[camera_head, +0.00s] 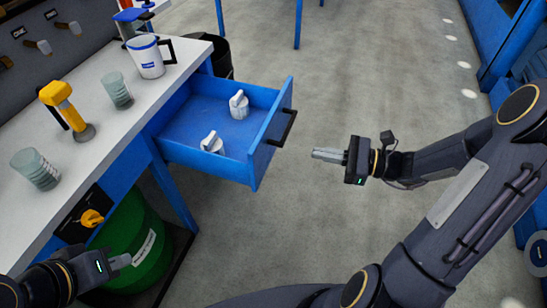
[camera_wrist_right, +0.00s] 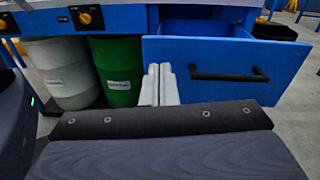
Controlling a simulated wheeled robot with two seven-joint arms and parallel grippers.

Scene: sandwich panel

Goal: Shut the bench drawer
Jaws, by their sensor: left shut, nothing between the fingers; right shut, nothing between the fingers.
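The blue bench drawer (camera_head: 222,125) stands pulled out from the bench in the head view, with two white fittings (camera_head: 239,104) inside. Its front panel carries a black bar handle (camera_head: 283,128). The drawer front (camera_wrist_right: 215,57) and handle (camera_wrist_right: 229,75) also show in the right wrist view. My right gripper (camera_head: 315,154) is shut and empty, out in front of the drawer, apart from the handle. In the right wrist view its fingertips (camera_wrist_right: 160,72) appear near the left end of the drawer front. My left gripper (camera_head: 126,260) is shut and empty at the lower left.
A black bin (camera_head: 215,58) is behind the drawer. The floor in front is clear.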

